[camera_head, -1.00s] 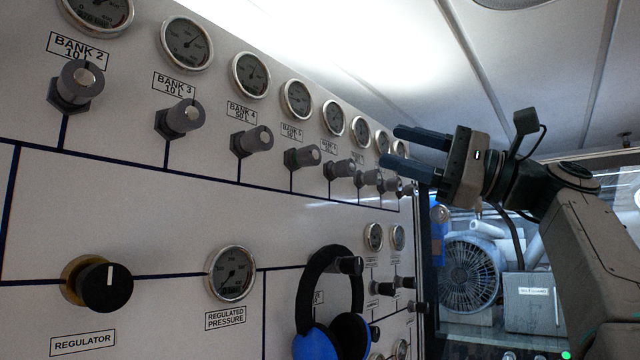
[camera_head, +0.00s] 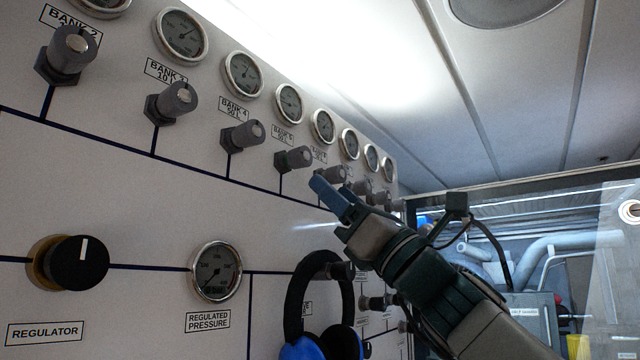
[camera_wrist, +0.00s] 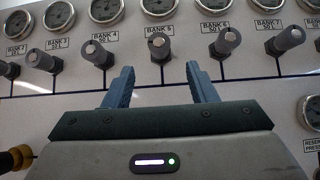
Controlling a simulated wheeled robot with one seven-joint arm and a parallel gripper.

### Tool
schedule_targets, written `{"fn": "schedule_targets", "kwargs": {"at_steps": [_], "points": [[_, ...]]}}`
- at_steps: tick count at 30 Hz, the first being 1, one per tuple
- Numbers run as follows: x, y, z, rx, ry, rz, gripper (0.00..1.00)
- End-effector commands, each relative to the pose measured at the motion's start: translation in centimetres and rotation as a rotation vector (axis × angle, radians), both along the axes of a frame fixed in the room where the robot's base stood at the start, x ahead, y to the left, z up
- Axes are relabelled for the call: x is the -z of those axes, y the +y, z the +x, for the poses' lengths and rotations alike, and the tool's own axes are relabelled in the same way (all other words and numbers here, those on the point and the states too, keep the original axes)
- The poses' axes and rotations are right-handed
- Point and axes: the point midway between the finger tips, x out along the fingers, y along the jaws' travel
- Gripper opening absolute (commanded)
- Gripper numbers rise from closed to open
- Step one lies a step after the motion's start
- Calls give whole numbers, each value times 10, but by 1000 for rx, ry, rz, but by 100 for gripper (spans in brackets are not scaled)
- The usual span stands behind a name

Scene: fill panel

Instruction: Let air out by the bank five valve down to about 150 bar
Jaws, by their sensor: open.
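The bank five valve (camera_head: 297,159) is a grey knob on the white panel, below its label and its round gauge (camera_head: 289,104). In the wrist view the valve (camera_wrist: 158,46) sits at top centre under the "BANK 5" label, with its gauge (camera_wrist: 158,5) cut by the top edge. The gauge's reading is too small to tell. My gripper (camera_head: 330,194) is open and empty, below and right of the valve in the head view. In the wrist view my gripper (camera_wrist: 161,84) has its two fingers apart, one to each side below the valve, not touching it.
Similar valves stand close on both sides, bank 4 (camera_wrist: 97,52) and bank 6 (camera_wrist: 226,42). Blue-and-black headphones (camera_head: 298,290) hang on the panel beneath my arm. A black regulator knob (camera_head: 78,263) and the regulated pressure gauge (camera_head: 216,272) are lower left.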

Motion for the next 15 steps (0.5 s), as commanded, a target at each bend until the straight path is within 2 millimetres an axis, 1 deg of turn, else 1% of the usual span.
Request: {"fn": "schedule_targets", "kwargs": {"at_steps": [1,6,12,15], "points": [[-15,6,4,-1,-1,1,52],[-38,26,17,0,-1,1,52],[-59,45,28,1,-1,1,52],[-66,52,32,1,-1,1,52]]}}
